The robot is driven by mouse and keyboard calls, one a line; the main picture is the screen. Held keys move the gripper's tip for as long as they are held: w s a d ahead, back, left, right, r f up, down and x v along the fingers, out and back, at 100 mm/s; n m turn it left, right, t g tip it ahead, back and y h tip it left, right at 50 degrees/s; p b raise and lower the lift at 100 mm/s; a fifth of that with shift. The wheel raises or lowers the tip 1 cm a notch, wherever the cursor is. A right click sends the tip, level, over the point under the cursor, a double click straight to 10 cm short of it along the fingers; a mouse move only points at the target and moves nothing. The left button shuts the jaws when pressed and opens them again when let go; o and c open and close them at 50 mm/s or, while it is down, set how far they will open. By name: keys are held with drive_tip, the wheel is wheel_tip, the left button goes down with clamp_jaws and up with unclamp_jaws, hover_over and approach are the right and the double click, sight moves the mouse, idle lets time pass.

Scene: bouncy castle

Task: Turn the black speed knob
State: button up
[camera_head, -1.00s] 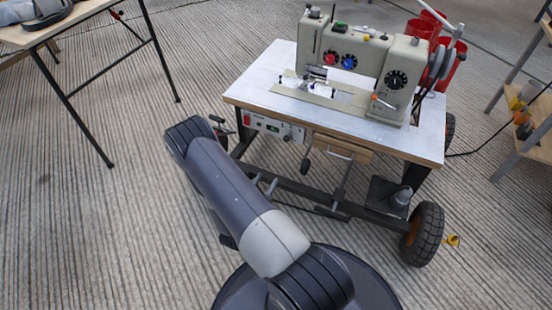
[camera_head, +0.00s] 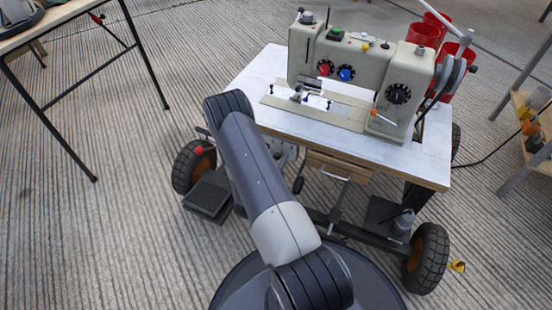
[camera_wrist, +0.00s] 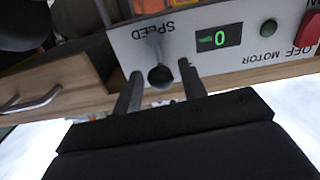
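The black speed knob (camera_wrist: 160,76) sits on a light control panel (camera_wrist: 240,62) below the table top, beside the word SPEED, which appears upside down in the wrist view. My gripper (camera_wrist: 161,80) is open, with one finger on each side of the knob in that view. A gap shows between the knob and each finger, so they look apart. I cannot tell how far the fingertips reach along the knob. In the head view my arm hides the gripper and the knob; only part of the panel (camera_head: 284,150) shows.
A sewing machine (camera_head: 365,70) stands on the wheeled table (camera_head: 425,160).

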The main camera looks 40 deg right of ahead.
clamp_jaws()
drive_tip(key=shift+n, duration=0.3)
drive_tip(key=shift+w+a+f+n+b, duration=0.15)
drive_tip(key=shift+w+n+b, duration=0.1)
drive_tip(key=shift+n, duration=0.65)
drive_tip(key=shift+w+a+n+b, duration=0.15)
drive_tip(key=shift+w+n+b, duration=0.1)
drive_tip(key=shift+n, duration=0.65)
drive_tip(key=shift+w+a+f+n+b, duration=0.15)
drive_tip(key=shift+w+n+b, duration=0.1)
drive_tip(key=shift+n, duration=0.65)
drive_tip(key=shift+o, duration=0.5)
unclamp_jaws()
drive_tip(key=shift+s+a+r, duration=0.1)
